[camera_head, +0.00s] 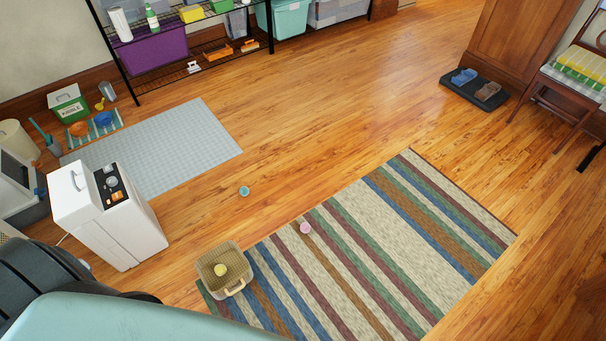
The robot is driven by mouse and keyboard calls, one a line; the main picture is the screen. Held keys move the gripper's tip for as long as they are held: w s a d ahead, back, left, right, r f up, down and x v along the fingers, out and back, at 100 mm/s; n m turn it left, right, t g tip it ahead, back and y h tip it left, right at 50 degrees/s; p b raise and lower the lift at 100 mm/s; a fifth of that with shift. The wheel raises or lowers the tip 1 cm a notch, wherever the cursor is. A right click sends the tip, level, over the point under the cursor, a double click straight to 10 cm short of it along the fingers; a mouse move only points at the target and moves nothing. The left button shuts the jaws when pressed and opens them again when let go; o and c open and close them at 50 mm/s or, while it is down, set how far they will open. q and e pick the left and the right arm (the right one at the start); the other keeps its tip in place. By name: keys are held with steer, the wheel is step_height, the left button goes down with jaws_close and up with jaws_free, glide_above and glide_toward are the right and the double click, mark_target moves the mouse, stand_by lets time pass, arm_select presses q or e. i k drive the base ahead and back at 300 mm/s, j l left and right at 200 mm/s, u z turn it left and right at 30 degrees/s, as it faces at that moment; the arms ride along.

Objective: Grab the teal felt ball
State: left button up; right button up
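A small teal ball (244,191) lies on the bare wood floor near the middle of the view. It is between the grey mat and the striped rug, apart from both. Neither of my grippers shows in the head view, so I see nothing held.
A striped rug (405,235) carries a pink ball (305,228). A beige basket (238,284) with a yellow ball (220,270) stands at its left end. A white appliance (135,232) stands left, by a grey mat (190,160). Open floor (330,110) lies beyond the teal ball.

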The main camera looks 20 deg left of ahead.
mark_target(244, 191)
steer(key=i+l+z, duration=0.2)
steer(key=i+z, duration=0.2)
steer(key=i, duration=0.25)
steer(key=i+z, duration=0.4)
steer(key=i, duration=0.3)
steer(key=i+j+u, duration=0.1)
steer(key=i+u, duration=0.3)
steer(key=i, duration=0.2)
steer(key=i+l+u, duration=0.1)
steer(key=i+u, duration=0.3)
steer(key=i, duration=0.15)
steer(key=i+l+u, duration=0.4)
steer(key=i, duration=0.15)
steer(key=i+j+u, duration=0.15)
steer(key=u, duration=0.3)
steer(key=i+u, duration=0.55)
steer(key=u, duration=0.3)
steer(key=i+l+u, duration=0.15)
steer(key=u, duration=0.25)
steer(key=i+l+u, duration=0.2)
steer(key=u, duration=0.25)
steer(key=i+l+u, duration=0.25)
steer(key=u, duration=0.15)
